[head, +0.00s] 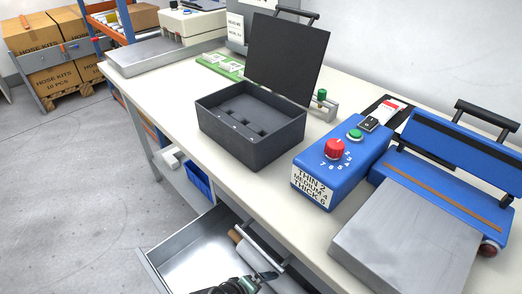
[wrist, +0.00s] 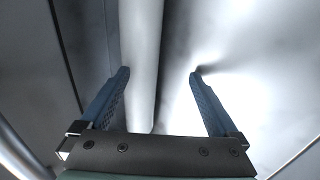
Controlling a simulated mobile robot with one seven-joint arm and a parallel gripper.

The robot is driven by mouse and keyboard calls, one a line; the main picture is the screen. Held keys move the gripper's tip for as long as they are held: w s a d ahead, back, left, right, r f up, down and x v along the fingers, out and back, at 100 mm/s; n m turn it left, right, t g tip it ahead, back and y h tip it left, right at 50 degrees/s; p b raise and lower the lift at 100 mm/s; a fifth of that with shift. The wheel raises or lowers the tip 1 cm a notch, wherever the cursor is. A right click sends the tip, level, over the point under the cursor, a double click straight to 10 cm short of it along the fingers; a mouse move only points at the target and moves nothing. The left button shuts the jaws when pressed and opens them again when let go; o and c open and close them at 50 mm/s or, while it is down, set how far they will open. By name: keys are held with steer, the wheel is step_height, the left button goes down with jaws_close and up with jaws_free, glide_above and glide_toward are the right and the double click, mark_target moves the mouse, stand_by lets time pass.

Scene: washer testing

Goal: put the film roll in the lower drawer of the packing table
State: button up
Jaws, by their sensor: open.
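The open metal drawer (head: 190,252) sticks out below the packing table's front edge. The film roll (head: 251,253), pale with a brown core end, lies in it along the right side. In the wrist view the film roll (wrist: 141,60) is a white cylinder running between the fingers, closer to the left one. My gripper (head: 266,276) is over the drawer at the roll's near part; in the wrist view my gripper (wrist: 160,72) is open, with a gap right of the roll. The roll's near end is hidden.
On the packing table (head: 170,103) stand an open dark case (head: 250,145), a blue control box (head: 340,165) and a blue sealer (head: 440,180) with a metal plate. A blue bin (head: 198,180) sits on the shelf below.

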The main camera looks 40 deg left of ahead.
steer(key=shift+r, duration=0.3)
steer(key=p+v, duration=0.4)
steer(key=v, duration=0.8)
steer(key=shift+r, duration=0.35)
